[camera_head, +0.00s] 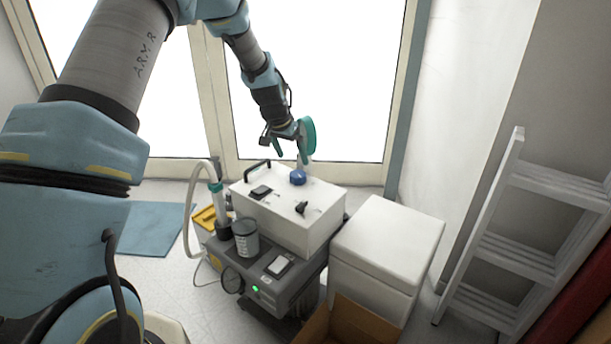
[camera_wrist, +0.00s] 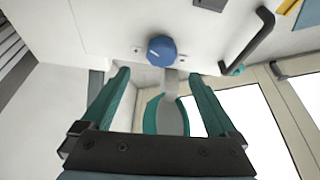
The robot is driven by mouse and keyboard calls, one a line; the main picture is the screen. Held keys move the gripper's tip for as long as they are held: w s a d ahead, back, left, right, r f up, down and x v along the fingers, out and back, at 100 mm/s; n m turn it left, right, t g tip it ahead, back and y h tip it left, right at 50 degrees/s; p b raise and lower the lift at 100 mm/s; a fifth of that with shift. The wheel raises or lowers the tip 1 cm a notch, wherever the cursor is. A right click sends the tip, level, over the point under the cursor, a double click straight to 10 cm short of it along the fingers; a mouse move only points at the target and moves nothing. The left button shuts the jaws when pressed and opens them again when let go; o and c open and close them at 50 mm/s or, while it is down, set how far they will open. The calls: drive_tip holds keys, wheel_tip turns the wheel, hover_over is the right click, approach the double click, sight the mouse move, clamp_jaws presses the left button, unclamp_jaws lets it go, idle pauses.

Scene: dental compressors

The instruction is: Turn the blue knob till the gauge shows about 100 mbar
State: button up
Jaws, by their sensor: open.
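The blue knob (camera_head: 298,177) sits on top of a white box (camera_head: 280,205), near its back edge. In the wrist view the blue knob (camera_wrist: 161,50) shows beyond the fingertips, roughly centred between them, with a pale mark on it. My gripper (camera_head: 291,156) is open and empty, just above and behind the knob and apart from it. Its two teal fingers (camera_wrist: 159,76) are spread in the wrist view. A round dark gauge (camera_head: 232,279) is on the front of the grey unit below; its reading is too small to tell.
A black handle (camera_head: 257,171) and a black switch (camera_head: 301,207) are on the white box. A teal-rimmed thing (camera_wrist: 152,115) shows between my fingers, behind the box. A clear cup (camera_head: 245,238) and hose stand at left. A white case (camera_head: 384,250) and a ladder are at right.

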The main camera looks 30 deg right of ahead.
sight(297, 174)
drive_tip(key=x, duration=0.8)
drive_tip(key=shift+w+f, duration=0.1)
drive_tip(key=shift+f, duration=0.3)
drive_tip(key=c, duration=1.4)
